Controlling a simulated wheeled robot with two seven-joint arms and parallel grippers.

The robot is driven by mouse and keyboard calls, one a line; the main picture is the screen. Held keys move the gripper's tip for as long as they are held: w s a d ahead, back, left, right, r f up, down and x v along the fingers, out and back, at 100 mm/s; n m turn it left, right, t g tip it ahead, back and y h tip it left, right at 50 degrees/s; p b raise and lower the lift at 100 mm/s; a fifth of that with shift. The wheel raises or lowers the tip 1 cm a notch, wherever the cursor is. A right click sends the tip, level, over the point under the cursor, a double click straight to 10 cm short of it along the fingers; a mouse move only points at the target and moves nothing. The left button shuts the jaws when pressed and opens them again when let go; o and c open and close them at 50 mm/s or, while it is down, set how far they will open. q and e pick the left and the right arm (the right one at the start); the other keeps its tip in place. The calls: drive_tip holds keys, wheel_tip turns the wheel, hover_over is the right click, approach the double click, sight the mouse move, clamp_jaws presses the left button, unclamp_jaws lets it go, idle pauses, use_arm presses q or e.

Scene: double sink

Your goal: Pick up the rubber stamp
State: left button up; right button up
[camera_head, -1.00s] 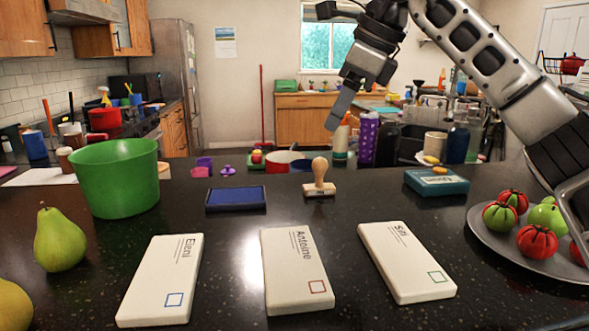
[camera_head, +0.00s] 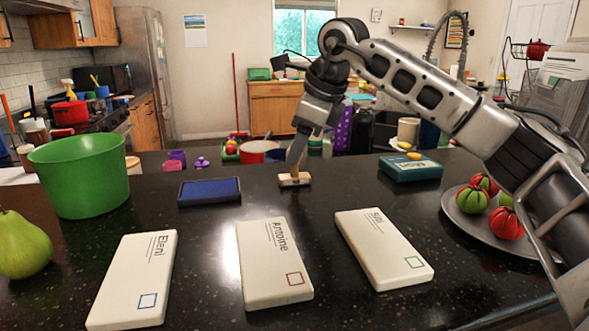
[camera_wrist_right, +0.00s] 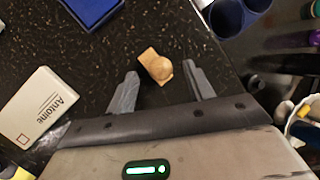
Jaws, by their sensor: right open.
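The rubber stamp stands upright on the dark counter, with its wooden base (camera_head: 294,180) showing in the head view. In the right wrist view the stamp's round wooden knob (camera_wrist_right: 160,69) shows between and just beyond the fingertips of my right gripper (camera_wrist_right: 160,78). The fingers are open, one on each side, with dark counter visible between each finger and the knob. My left gripper is not in view.
A blue ink pad (camera_head: 209,190) lies left of the stamp. White blocks named Eleni (camera_head: 135,278), Antoine (camera_head: 272,265) and Siti (camera_head: 383,248) lie nearer me. A teal box (camera_head: 411,168) is to the right, and a green bucket (camera_head: 80,178) stands left.

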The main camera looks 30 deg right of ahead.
drive_tip(key=shift+x, duration=1.6)
drive_tip(key=shift+r, duration=0.1)
drive_tip(key=c, duration=1)
drive_tip(key=shift+r, duration=0.1)
drive_tip(key=shift+w+r, duration=0.1)
drive_tip(key=shift+r, duration=0.45)
drive_tip(key=shift+s+a+r+b, duration=0.35)
drive_tip(key=shift+s+r+b, duration=0.1)
drive_tip(key=shift+s+r, duration=1.7)
drive_tip(key=shift+s+a+r+b, duration=0.4)
drive_tip(key=shift+s+r, duration=1.35)
drive_tip(key=shift+s, duration=0.8)
drive_tip(key=shift+s+a+r+b, duration=0.35)
drive_tip(key=shift+s+r+b, duration=0.15)
drive_tip(key=shift+s+r, duration=1.65)
drive_tip(key=shift+o, duration=0.3)
drive_tip(key=shift+s+f, duration=0.15)
drive_tip(key=shift+f, duration=0.05)
